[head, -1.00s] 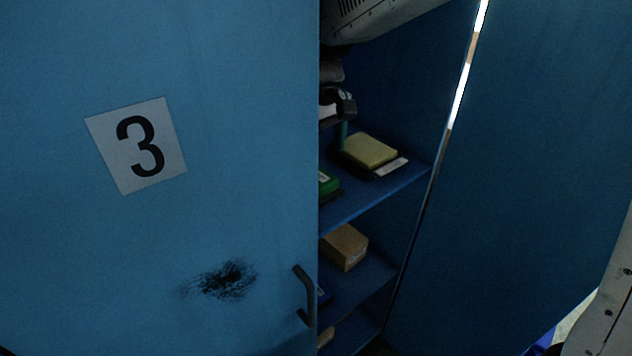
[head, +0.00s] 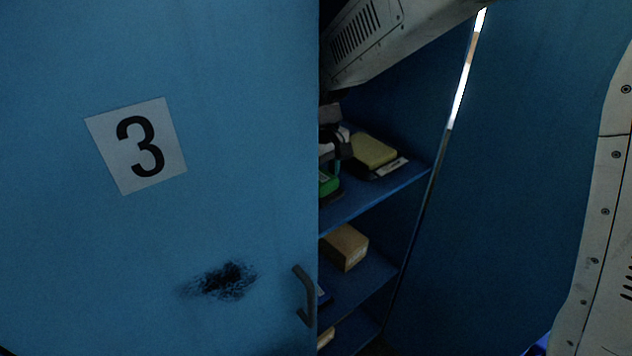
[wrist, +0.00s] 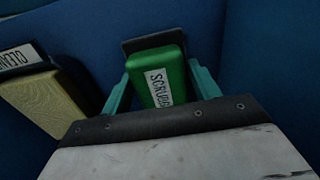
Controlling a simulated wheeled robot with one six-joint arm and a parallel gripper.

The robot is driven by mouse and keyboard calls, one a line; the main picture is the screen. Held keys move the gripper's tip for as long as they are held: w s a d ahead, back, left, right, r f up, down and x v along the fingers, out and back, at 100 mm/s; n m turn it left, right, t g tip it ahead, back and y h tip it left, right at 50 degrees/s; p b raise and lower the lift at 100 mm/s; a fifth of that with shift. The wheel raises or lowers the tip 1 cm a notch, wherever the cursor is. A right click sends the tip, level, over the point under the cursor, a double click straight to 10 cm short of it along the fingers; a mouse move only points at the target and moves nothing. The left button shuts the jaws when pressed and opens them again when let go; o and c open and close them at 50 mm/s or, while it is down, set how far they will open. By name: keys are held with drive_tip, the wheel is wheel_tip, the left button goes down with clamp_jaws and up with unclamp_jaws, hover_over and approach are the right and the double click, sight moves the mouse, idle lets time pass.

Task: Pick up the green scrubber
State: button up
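The green scrubber (wrist: 157,68) lies on a dark holder in the wrist view, with a white label reading "SCRUB…" facing up. My gripper (wrist: 159,76) has its two teal fingers apart, one on each side of the scrubber. The fingertips are close to its sides; I cannot tell whether they touch it. In the head view, part of the green scrubber (head: 327,184) shows on the upper shelf, mostly hidden by the door and my gripper above it.
A yellow sponge block (head: 374,152) lies on the same shelf (head: 391,188), to the right in the head view. A cardboard-coloured box (head: 344,247) stands on the shelf below. The blue cabinet door (head: 220,100) marked 3 hides the left; a side panel (head: 530,170) bounds the right.

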idle(0.3)
drive_tip(key=shift+r, duration=0.65)
wheel_tip(320, 180, up, 2)
drive_tip(key=shift+r, duration=0.1)
drive_tip(key=s+d+r, duration=0.1)
drive_tip(key=s+d, duration=0.8)
drive_tip(key=d, duration=0.4)
drive_tip(key=shift+d+r, duration=0.15)
drive_tip(key=shift+r, duration=0.1)
